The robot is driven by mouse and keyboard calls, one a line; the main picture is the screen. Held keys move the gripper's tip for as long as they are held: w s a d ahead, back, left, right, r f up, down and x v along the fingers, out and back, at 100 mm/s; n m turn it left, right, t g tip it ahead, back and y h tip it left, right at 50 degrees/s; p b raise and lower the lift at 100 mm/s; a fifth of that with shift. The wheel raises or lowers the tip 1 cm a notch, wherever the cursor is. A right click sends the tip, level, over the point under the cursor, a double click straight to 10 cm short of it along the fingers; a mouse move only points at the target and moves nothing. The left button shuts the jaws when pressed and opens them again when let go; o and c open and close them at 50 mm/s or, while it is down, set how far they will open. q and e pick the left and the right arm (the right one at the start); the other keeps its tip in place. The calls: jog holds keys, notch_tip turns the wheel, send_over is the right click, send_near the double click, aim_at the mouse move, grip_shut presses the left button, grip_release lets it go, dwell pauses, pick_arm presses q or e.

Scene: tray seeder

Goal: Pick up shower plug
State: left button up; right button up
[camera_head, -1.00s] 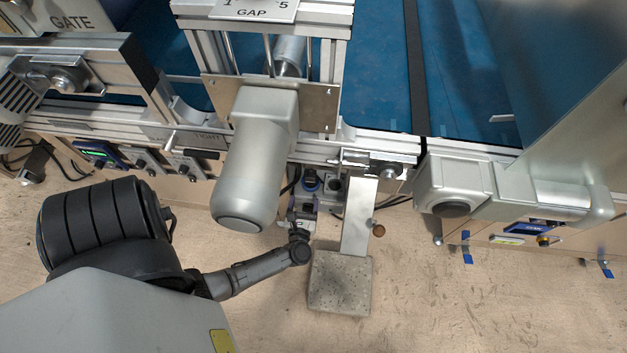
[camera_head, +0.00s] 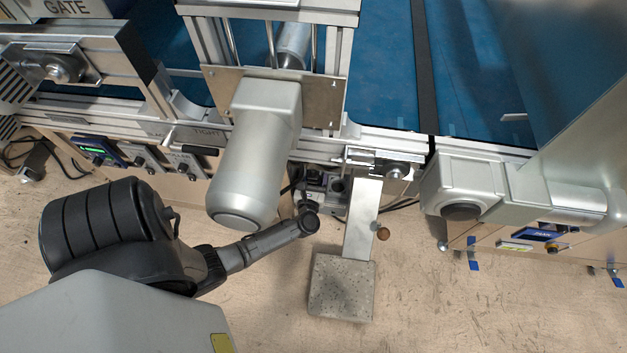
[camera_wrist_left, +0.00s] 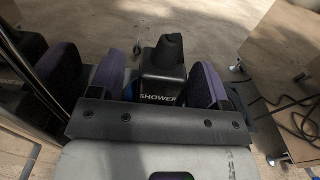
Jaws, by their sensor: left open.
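The shower plug (camera_wrist_left: 162,74) is a black block with white SHOWER lettering in the left wrist view. Its narrow black end points away from the gripper. My left gripper (camera_wrist_left: 160,84) is open, with a dark purple-padded finger on each side of the plug. I cannot tell whether the pads touch it. In the head view my left gripper (camera_head: 309,194) is small and dark under the machine's front edge, beside the sockets, and the plug cannot be made out there. My right gripper is not in view.
A silver motor housing (camera_head: 246,160) hangs just left of my left gripper. A metal post on a stone block (camera_head: 341,288) stands close on its right. The machine's frame and blue belt (camera_head: 376,70) lie beyond. Loose cables (camera_wrist_left: 290,115) show at right in the wrist view.

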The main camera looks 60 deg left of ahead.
aim_at(313, 171)
pick_arm(q)
jog(key=shift+w+a, duration=0.15)
jog(key=shift+a, duration=0.1)
jog(key=shift+d, duration=0.1)
jog(key=shift+c, duration=1.4)
jog(key=c, duration=0.8)
jog(key=shift+r+p, duration=0.4)
jog(key=shift+r, duration=0.15)
notch_tip(313, 171, up, 4)
jog(key=shift+f+p, duration=0.25)
jog(key=shift+p, duration=0.95)
jog(key=s+d+r+p, duration=0.2)
jog(key=d+r, duration=0.1)
jog(key=d, duration=0.2)
jog(key=s+d+r+p, duration=0.2)
jog(key=s+d+r, duration=0.1)
jog(key=d, duration=0.2)
jog(key=shift+d, duration=0.25)
